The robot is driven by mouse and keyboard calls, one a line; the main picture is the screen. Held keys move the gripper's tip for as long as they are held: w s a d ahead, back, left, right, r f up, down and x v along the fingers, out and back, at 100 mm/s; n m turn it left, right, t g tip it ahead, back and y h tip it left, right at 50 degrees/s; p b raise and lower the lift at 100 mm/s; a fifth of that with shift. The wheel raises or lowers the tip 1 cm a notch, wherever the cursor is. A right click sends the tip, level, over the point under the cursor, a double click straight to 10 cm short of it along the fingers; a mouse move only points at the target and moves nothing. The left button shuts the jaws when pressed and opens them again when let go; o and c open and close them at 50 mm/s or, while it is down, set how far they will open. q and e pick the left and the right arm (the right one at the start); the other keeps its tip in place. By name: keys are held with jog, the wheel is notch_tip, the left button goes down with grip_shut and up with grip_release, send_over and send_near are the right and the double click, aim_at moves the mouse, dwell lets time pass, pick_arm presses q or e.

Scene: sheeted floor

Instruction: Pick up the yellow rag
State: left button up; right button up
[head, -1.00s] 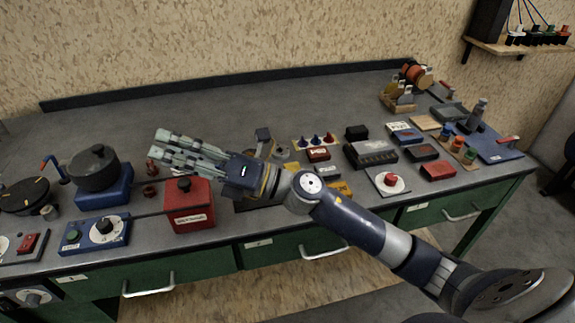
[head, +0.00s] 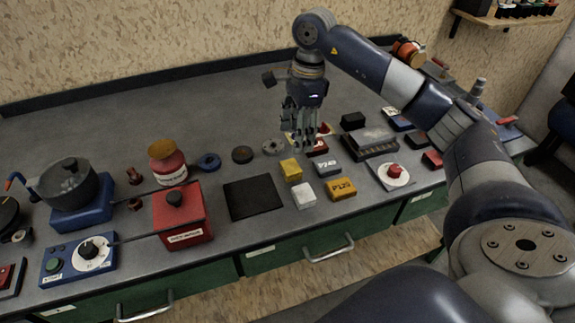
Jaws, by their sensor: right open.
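My right gripper (head: 302,143) hangs over the bench with its fingers pointing down, open and apparently empty. Below it and slightly left stands a small yellow block-shaped item (head: 291,170), the plainest yellow thing in view; I cannot tell whether it is the folded yellow rag. It is apart from the fingers. An orange-yellow block marked P120 (head: 342,188) lies further right and nearer the front edge. The fingers partly hide a yellow base with small red pieces behind them. My left gripper is not in view.
A white block (head: 304,195) and a grey labelled block (head: 324,166) sit close to the yellow item. A black mat (head: 254,197), red box (head: 181,215) and red tin (head: 167,162) stand left.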

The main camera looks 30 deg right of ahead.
send_over(291, 166)
jog(key=f, duration=0.2)
jog(key=d+f, duration=0.1)
jog(key=f, duration=0.1)
jog(key=shift+s+f+p, duration=0.15)
jog(key=shift+f+p, duration=0.15)
jog(key=shift+f, duration=0.05)
jog(key=f, duration=0.1)
jog(key=f+p, duration=0.1)
jog(key=f, duration=0.2)
jog(key=shift+a+f+p, duration=0.35)
jog(key=shift+a+f, duration=0.05)
jog(key=shift+f, duration=0.35)
jog(key=shift+c, duration=0.6)
jog(key=c, duration=0.7)
